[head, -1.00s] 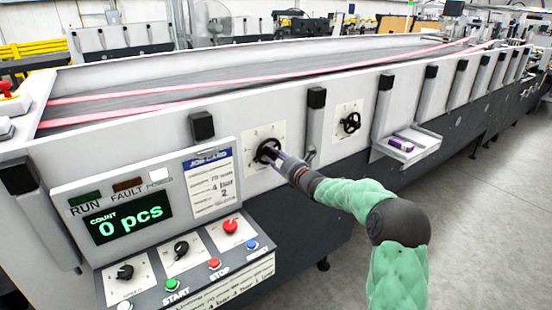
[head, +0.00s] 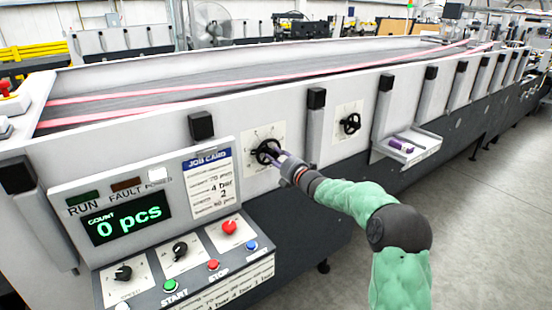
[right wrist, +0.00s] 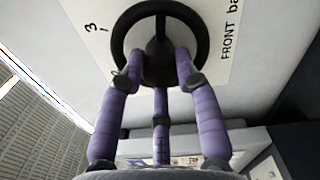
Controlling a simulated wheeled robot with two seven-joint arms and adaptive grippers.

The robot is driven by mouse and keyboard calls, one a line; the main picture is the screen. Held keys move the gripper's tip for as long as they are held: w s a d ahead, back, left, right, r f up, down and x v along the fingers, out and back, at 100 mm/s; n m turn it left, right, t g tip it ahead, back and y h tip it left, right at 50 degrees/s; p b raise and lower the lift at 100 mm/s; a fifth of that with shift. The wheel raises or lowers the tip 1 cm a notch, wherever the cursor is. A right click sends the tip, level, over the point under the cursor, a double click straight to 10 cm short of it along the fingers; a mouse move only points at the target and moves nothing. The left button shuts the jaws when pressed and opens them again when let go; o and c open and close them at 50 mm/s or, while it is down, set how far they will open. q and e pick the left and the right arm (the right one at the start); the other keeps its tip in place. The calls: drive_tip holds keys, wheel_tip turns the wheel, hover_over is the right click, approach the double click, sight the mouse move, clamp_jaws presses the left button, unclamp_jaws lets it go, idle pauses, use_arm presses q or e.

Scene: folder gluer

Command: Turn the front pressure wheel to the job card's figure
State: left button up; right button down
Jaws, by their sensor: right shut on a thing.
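The front pressure wheel (head: 268,151) is a black handwheel on a white dial plate (head: 280,134) in the machine's side wall, just right of the job card. My right gripper (head: 277,158) is shut on it. In the right wrist view the purple fingers of the gripper (right wrist: 158,80) close around the hub of the black wheel (right wrist: 203,40). The dial plate there shows a "3" and the word "FRONT"; other marks are hidden or cut off. My left gripper is not in view.
A second black handwheel (head: 350,123) sits further right on its own plate. A small tray (head: 412,155) holds purple pieces. The control panel (head: 188,262) with knobs and buttons stands at lower left; its display (head: 127,218) reads "0 pcs". The floor at right is clear.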

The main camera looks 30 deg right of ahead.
drive_tip(key=m+p, duration=0.1)
drive_tip(key=m, duration=0.1)
drive_tip(key=m+p, duration=0.1)
drive_tip(key=m, duration=0.2)
drive_tip(key=m+p, duration=0.1)
drive_tip(key=m, duration=0.2)
drive_tip(key=shift+a+f, duration=0.15)
drive_tip(key=shift+f, duration=0.1)
drive_tip(key=m+p, duration=0.2)
drive_tip(key=m, duration=0.2)
drive_tip(key=shift+m, duration=0.4)
drive_tip(key=m+p, duration=0.2)
drive_tip(key=m, duration=0.2)
drive_tip(key=shift+r+m+p, duration=0.15)
drive_tip(key=shift+m+p, duration=0.15)
drive_tip(key=shift+p, duration=0.05)
drive_tip(key=m+p, duration=0.2)
drive_tip(key=m, duration=0.1)
drive_tip(key=shift+r+m, duration=0.1)
drive_tip(key=shift+m, duration=0.2)
drive_tip(key=m+p, duration=0.2)
drive_tip(key=m, duration=0.1)
drive_tip(key=shift+m, duration=0.3)
drive_tip(key=m+p, duration=0.2)
drive_tip(key=m, duration=0.2)
drive_tip(key=shift+r, duration=0.1)
drive_tip(key=shift+d+m+p, duration=0.25)
drive_tip(key=shift+m+p, duration=0.15)
drive_tip(key=shift+m, duration=0.9)
